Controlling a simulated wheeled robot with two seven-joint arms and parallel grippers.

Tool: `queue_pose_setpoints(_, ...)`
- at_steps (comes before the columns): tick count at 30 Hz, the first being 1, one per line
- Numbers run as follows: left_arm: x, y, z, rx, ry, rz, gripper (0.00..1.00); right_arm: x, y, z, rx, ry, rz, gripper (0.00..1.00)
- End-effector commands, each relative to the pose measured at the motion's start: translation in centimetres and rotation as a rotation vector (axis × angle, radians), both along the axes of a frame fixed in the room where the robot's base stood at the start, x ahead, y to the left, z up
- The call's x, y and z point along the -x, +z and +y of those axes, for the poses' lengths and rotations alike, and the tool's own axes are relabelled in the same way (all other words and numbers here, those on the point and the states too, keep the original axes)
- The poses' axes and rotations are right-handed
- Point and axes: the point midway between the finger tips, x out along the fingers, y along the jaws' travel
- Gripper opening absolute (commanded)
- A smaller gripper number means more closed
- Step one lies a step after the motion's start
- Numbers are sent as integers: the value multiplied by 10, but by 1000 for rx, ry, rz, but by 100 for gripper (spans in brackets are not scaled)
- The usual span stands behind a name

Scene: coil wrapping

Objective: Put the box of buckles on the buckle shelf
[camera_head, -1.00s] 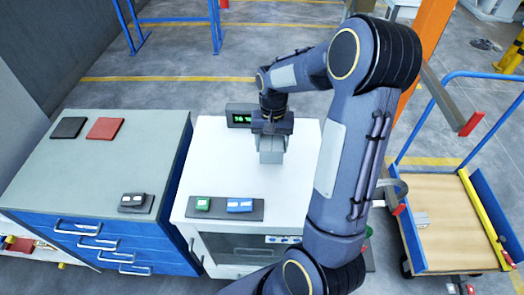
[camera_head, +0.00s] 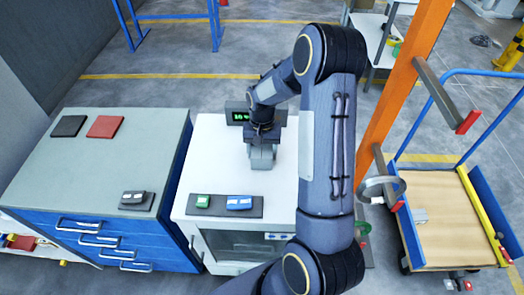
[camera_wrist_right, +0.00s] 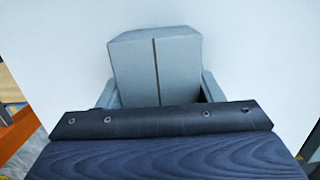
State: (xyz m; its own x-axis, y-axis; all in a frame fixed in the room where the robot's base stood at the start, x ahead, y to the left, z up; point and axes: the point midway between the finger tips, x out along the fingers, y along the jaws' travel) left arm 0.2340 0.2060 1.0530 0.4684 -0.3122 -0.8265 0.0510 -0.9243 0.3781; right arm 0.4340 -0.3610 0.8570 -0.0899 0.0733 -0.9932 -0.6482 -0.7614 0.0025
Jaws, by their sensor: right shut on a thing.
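My right gripper (camera_head: 262,150) reaches over the white cabinet top from the right. In the right wrist view a light grey box with a dark centre seam (camera_wrist_right: 157,70) sits between the gripper fingers, and the gripper is shut on it. The same grey box (camera_head: 262,159) shows small in the head view, at the cabinet top. I cannot tell whether it touches the surface. No label or buckles show on it. I cannot tell which surface is the buckle shelf. My left gripper is not in view.
A green-lit display (camera_head: 240,117) stands behind the gripper on the white cabinet (camera_head: 205,160). A dark tray (camera_head: 257,212) holds a green and a blue item in front. A blue drawer cabinet (camera_head: 70,170) is left; an orange post (camera_head: 400,85) and cart (camera_head: 440,220) are right.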

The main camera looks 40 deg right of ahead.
Motion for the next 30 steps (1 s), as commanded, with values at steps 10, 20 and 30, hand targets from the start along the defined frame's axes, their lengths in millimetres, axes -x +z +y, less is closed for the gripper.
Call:
queue_pose_setpoints(10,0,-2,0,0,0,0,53,0,-2,0,0,0,0,82)
queue_pose_setpoints(20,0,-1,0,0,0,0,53,-2,12,-1,1,0,-4,82)
queue_pose_setpoints(30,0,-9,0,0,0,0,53,-8,83,-6,1,0,-6,82)
